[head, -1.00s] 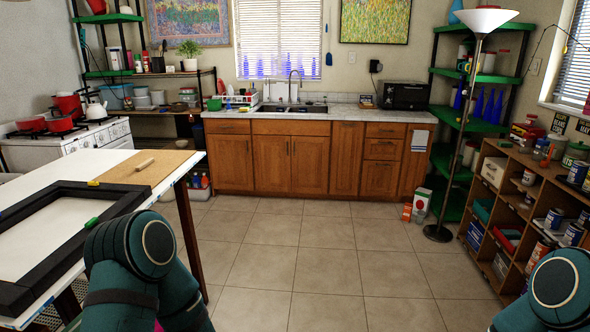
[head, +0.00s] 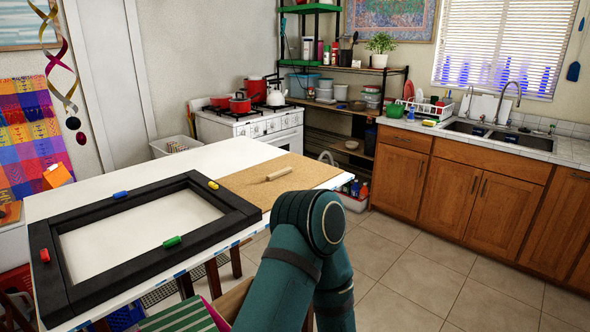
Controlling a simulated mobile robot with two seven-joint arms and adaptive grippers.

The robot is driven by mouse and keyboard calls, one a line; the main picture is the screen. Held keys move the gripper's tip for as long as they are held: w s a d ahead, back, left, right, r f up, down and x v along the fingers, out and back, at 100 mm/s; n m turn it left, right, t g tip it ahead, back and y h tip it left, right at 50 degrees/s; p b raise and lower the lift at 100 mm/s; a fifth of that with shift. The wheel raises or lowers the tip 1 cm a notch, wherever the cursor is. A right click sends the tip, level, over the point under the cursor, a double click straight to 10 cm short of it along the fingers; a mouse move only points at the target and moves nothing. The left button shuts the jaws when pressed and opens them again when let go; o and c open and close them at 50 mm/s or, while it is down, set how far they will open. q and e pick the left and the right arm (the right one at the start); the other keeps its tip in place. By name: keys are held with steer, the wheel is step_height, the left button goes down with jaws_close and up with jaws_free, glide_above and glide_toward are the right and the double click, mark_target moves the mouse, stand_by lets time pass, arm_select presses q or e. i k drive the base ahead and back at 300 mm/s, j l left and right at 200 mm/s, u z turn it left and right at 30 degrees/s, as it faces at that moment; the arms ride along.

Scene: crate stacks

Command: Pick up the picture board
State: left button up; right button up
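A black rectangular frame (head: 228,202) with a pale inside lies flat on the white table (head: 215,157) at the left. Its rim carries small coloured clips: blue (head: 120,195), yellow (head: 213,185), green (head: 172,241) and red (head: 44,255). A brown cork-like sheet (head: 245,183) lies beyond its right end, with a small wooden piece (head: 279,174) on it. I cannot tell for certain which of these is the picture board. Teal links of my arm show at the lower middle, right of the frame. Neither gripper is in view.
A white stove (head: 250,125) with red pots and a kettle stands behind the table. Wooden cabinets (head: 450,200) with a sink line the right. Tiled floor (head: 410,270) is clear at right. A green-striped item (head: 178,316) and several chairs or boxes sit below the table edge.

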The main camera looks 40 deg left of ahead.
mark_target(261, 184)
steer(key=i+u, duration=0.35)
steer(key=i, duration=0.35)
steer(key=i+l+u, duration=0.3)
steer(key=i, duration=0.4)
steer(key=j, duration=0.1)
